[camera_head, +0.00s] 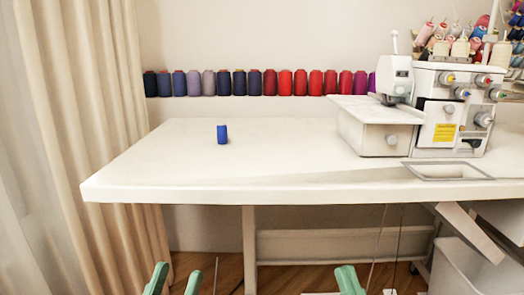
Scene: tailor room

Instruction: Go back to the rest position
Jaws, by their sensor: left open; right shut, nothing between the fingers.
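My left gripper (175,277) shows at the bottom edge of the head view, left of the middle. Its two green fingertips are apart with nothing between them. My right gripper (348,278) shows at the bottom edge, right of the middle. Its green fingertips are together and hold nothing. Both grippers appear below the front edge of the white table (280,185), apart from it. The rest of both arms is out of view.
A blue spool (222,134) stands upright on the table. A white sewing machine (430,110) stands at the right. Several coloured thread spools (270,83) line the back wall. A beige curtain (85,110) hangs left. A white bin (465,272) is below the table at right.

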